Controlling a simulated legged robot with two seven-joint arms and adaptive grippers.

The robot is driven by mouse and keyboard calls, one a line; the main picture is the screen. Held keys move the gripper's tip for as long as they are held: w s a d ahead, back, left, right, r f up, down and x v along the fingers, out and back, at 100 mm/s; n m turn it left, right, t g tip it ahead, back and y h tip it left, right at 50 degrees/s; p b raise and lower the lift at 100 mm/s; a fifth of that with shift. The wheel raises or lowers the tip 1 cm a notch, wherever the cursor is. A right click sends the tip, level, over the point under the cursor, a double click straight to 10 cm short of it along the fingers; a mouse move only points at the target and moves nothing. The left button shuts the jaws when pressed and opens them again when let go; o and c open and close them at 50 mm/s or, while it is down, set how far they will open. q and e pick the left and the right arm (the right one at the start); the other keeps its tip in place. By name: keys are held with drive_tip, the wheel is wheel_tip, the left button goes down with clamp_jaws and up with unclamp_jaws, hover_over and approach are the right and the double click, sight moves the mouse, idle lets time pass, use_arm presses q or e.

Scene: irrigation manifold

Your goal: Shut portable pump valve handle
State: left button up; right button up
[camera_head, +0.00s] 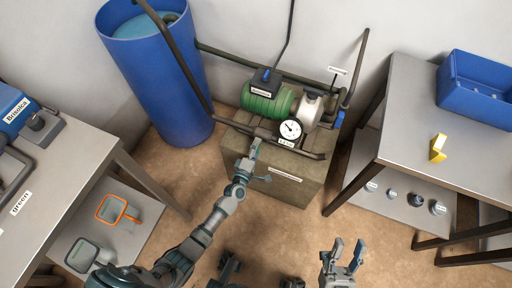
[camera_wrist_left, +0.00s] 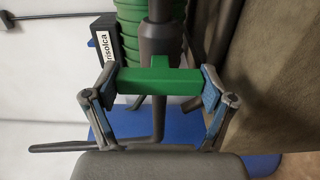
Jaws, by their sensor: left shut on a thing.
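The portable pump (camera_head: 268,98) has a green ribbed body and stands on a block in the head view. The valve handle (camera_wrist_left: 160,80) is a green bar across a dark pipe in the wrist view. My left gripper (camera_head: 254,148) reaches the pipework at the front of the pump, and its fingers are closed on the two ends of the handle. In the head view the gripper mostly hides the handle. My right gripper (camera_head: 345,253) is open and empty at the bottom, well away from the pump.
A round gauge (camera_head: 291,129) sits just right of the left gripper. A blue barrel (camera_head: 160,80) stands left of the pump, with pipes (camera_head: 178,55) running over it. A right table (camera_head: 400,100) holds a blue bin (camera_head: 478,88) and a yellow part (camera_head: 438,148). Another table (camera_head: 75,160) stands left.

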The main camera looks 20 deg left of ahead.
use_arm(q)
drive_tip(key=shift+s+d+f+m, duration=0.2)
drive_tip(key=shift+f+m, duration=0.1)
drive_tip(key=shift+f, duration=0.1)
use_arm(e)
drive_tip(key=shift+w+f, duration=0.15)
drive_tip(key=shift+w, duration=0.1)
use_arm(q)
drive_tip(key=o, duration=1)
drive_tip(key=shift+w, duration=0.1)
use_arm(e)
drive_tip(key=shift+w, duration=0.1)
use_arm(q)
drive_tip(key=shift+a+r, duration=0.1)
drive_tip(key=shift+r, duration=0.05)
drive_tip(key=s, duration=1.2)
drive_tip(key=shift+a, duration=0.2)
